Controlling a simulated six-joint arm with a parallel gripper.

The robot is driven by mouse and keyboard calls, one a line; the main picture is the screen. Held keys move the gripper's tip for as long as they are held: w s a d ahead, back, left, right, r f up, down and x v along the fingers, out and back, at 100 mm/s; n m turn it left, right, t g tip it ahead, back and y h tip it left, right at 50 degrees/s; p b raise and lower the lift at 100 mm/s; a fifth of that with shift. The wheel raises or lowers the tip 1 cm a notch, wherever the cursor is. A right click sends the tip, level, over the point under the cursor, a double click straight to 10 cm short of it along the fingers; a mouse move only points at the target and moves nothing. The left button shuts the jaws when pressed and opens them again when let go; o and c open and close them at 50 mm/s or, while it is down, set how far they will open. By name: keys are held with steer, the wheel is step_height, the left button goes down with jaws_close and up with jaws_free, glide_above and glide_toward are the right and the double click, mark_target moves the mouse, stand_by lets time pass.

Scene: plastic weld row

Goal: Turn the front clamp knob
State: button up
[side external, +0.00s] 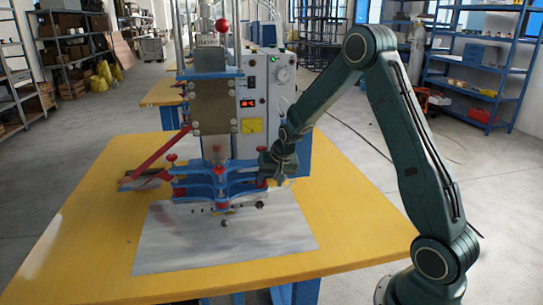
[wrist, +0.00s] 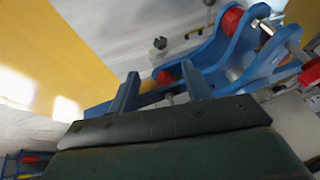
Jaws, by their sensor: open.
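The clamp fixture (side external: 218,190) is a blue curved frame with several red knobs, low on the front of the welding machine. A red knob (side external: 261,182) sits at its right end, close to my gripper (side external: 268,172). In the wrist view, my gripper (wrist: 158,78) has its two blue fingers apart. The blue clamp arms (wrist: 235,50) rise to the right, with another red knob (wrist: 232,18) at the top.
The machine stands on a yellow table (side external: 90,235) with a grey sheet (side external: 225,245) in front of the fixture. Small dark knobs (side external: 224,223) stick out over the sheet. A red lever (side external: 160,152) slopes at the left. The table's front left is clear.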

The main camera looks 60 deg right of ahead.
mark_target(259, 205)
steer(key=shift+x, duration=6.8)
steer(key=shift+a, duration=0.1)
steer(key=c, duration=1)
steer(key=shift+o, duration=0.2)
steer(key=shift+r, duration=0.1)
steer(key=shift+w+a, duration=0.1)
steer(key=shift+w, duration=0.05)
steer(key=shift+w+a+g+h, duration=0.15)
steer(key=shift+g+h, duration=0.65)
steer(key=shift+w+a+n+g+h, duration=0.15)
steer(key=shift+n+g+h, duration=0.45)
steer(key=shift+g+h, duration=0.55)
